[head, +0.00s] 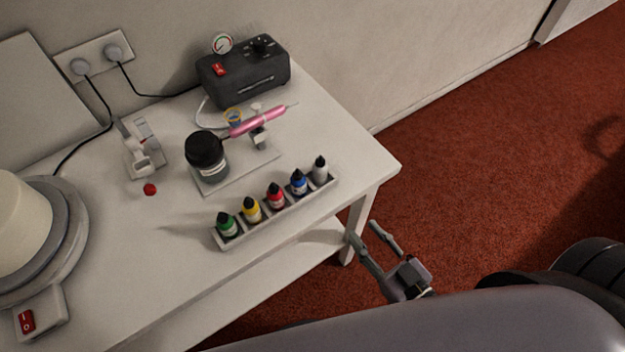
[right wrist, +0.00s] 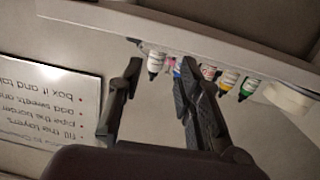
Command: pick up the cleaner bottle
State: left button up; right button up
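A small white bottle with a black pointed cap (head: 320,173) stands upright in the right end slot of a narrow rack (head: 222,245) on the white table. I take it for the cleaner bottle; its label is not legible. My right gripper (head: 362,232) is open and empty, off the table's right front corner, apart from the rack. In the right wrist view, which looks upside down, the white bottle (right wrist: 155,62) shows beyond and between the two open fingertips (right wrist: 158,68). My left gripper is not in view.
Green (head: 227,224), yellow (head: 252,209), red (head: 276,196) and blue (head: 298,182) bottles share the rack. Behind stand a black-lidded jar (head: 208,158), a pink airbrush (head: 257,124) and a black compressor (head: 243,72). A turntable (head: 70,235) is at left.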

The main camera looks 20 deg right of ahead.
aim_at(324, 176)
jog(key=shift+t, duration=0.5)
jog(key=w+a+r, duration=0.1)
jog(key=w, duration=0.2)
jog(key=w+a+r+p, duration=0.1)
jog(key=w, duration=0.3)
jog(key=w+a+r, duration=0.1)
jog(key=w+a, duration=0.1)
jog(key=w, duration=0.2)
jog(key=shift+a+r+p, duration=0.1)
jog(key=shift+r+p, duration=0.2)
jog(key=shift+p, duration=0.05)
jog(key=shift+p+x, duration=0.55)
jog(key=shift+x, duration=2.35)
jog(key=shift+f, duration=0.1)
jog(key=shift+s, duration=0.1)
jog(key=shift+c, duration=0.3)
jog(key=c, duration=0.4)
